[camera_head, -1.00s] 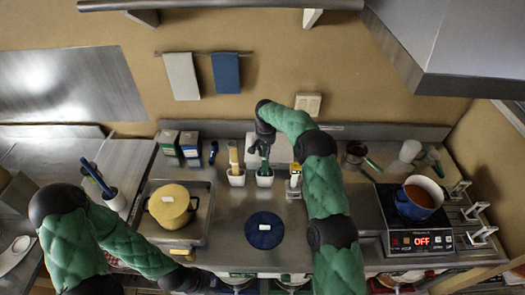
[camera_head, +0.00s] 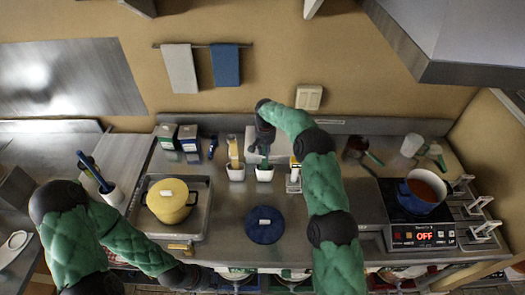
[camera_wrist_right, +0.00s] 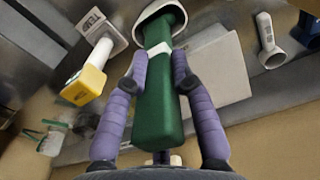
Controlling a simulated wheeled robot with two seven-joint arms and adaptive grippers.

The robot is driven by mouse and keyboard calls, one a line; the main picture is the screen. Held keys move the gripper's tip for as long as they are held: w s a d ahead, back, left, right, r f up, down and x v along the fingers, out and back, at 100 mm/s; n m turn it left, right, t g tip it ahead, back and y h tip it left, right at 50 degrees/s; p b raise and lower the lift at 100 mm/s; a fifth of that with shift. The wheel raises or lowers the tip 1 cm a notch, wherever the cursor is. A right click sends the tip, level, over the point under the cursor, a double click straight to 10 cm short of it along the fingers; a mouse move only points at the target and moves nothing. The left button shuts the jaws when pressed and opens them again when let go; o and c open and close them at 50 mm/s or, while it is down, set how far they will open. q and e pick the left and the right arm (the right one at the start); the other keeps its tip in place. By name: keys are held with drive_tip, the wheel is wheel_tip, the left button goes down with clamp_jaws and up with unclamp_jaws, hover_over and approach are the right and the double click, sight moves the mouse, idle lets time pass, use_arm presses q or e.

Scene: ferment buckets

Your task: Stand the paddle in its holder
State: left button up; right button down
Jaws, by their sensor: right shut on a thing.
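The green paddle (camera_wrist_right: 158,115) shows large in the right wrist view, between the purple fingers of my right gripper (camera_wrist_right: 160,75), which is shut on it. Its far end reaches into the mouth of a white holder (camera_wrist_right: 143,12); how deep it sits is hidden. In the head view my right gripper (camera_head: 265,136) is over the white holder (camera_head: 264,175) at the back of the counter, with a little of the green paddle (camera_head: 264,158) showing between. My left gripper (camera_head: 186,277) is low at the front left, away from the holder; its jaws are not clear.
A yellow pot (camera_head: 170,207), a blue lid (camera_head: 265,232) and a hob with a blue pot (camera_head: 420,198) stand around. The counter between is clear.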

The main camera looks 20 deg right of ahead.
drive_tip(key=c, duration=1)
unclamp_jaws()
drive_tip(key=shift+o, duration=0.2)
use_arm(q)
drive_tip(key=shift+d, duration=0.4)
use_arm(e)
wheel_tip(320, 180, up, 12)
drive_tip(key=shift+s+a+r, duration=0.1)
drive_tip(key=shift+r, duration=0.05)
use_arm(q)
drive_tip(key=shift+a, duration=0.45)
